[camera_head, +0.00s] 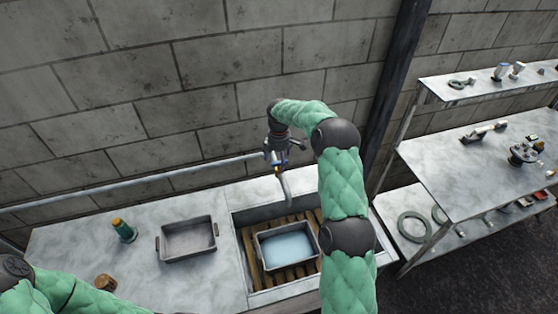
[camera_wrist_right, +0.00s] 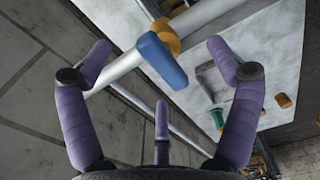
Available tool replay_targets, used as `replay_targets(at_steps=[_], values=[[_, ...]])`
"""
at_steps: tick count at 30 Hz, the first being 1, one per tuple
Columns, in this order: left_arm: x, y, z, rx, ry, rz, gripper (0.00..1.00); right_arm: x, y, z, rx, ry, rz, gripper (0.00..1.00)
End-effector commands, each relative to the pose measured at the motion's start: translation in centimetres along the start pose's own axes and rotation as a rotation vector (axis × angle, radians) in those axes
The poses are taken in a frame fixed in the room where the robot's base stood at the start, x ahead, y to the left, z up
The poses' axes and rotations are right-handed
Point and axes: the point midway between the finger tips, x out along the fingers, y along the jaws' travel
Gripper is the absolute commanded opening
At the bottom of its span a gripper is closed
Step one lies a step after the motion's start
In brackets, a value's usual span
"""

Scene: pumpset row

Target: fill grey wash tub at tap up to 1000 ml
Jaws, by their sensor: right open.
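A grey wash tub (camera_head: 293,264) sits on wooden slats in the sink, below the tap spout (camera_head: 287,188). Pale blue water (camera_head: 287,247) covers its floor; I cannot read the level. Whether water is running from the spout is too small to tell. My right gripper (camera_head: 274,153) is up at the tap. In the right wrist view it is open (camera_wrist_right: 160,50), with the tap's blue lever (camera_wrist_right: 162,62) between its spread fingers and no clear contact. Only my left arm shows at lower left; its gripper is out of view.
A second grey tub (camera_head: 188,254), seemingly empty, stands on the counter (camera_head: 80,240) left of the sink. A green bottle (camera_head: 123,230) and a small brown object (camera_head: 105,282) are also there. Shelves (camera_head: 465,165) with parts stand at right. A pipe (camera_head: 130,184) runs along the wall.

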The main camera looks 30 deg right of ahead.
Motion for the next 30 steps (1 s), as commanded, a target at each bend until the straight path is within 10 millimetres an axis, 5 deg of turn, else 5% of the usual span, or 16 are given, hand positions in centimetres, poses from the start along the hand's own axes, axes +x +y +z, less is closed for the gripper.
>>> replay_targets(at_steps=[15, 30], values=[[-2.0, 0.7, 0.1, 0.000, 0.000, 0.000, 0.31, -4.3, 0.0, -0.1, -0.001, 0.000, 0.000, 0.90], [-1.9, 0.7, 0.1, 0.000, 0.000, 0.000, 0.31, -4.3, 0.0, 0.0, 0.000, 0.000, 0.000, 0.90]])
